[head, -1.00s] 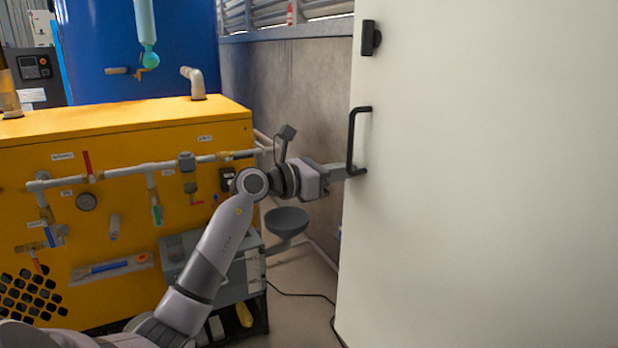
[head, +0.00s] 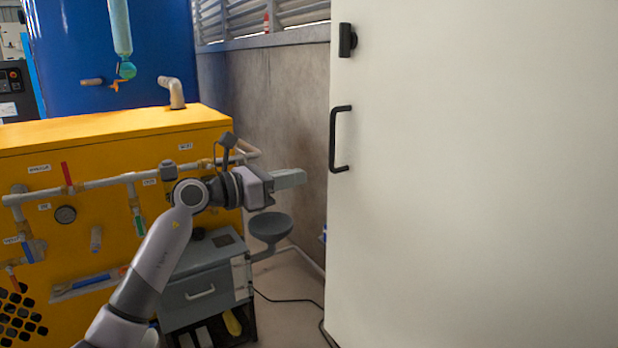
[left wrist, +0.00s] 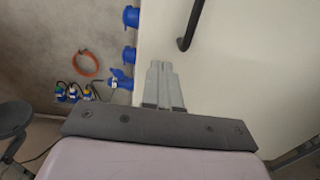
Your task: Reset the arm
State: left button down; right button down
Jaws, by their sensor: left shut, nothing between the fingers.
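My left arm reaches in from the lower left in the head view. Its gripper (head: 291,179) points right and is shut and empty, a short way left of the black door handle (head: 337,139) and apart from it. In the left wrist view the closed fingers (left wrist: 161,80) lie in front of the pale door panel, with the black handle (left wrist: 189,27) beyond and to their right. My right gripper is in neither view.
A large white door or panel (head: 480,180) fills the right side. A yellow machine (head: 100,130) with pipes and valves stands at left. A grey box (head: 205,280) and a dark round bowl (head: 270,225) are below the arm. Blue sockets (left wrist: 130,54) line the wall.

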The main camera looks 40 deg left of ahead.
pick_arm(q)
jog(key=b+v, duration=0.1)
jog(key=v, duration=0.5)
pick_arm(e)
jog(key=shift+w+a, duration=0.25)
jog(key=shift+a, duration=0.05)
pick_arm(q)
jog(key=shift+d, duration=0.15)
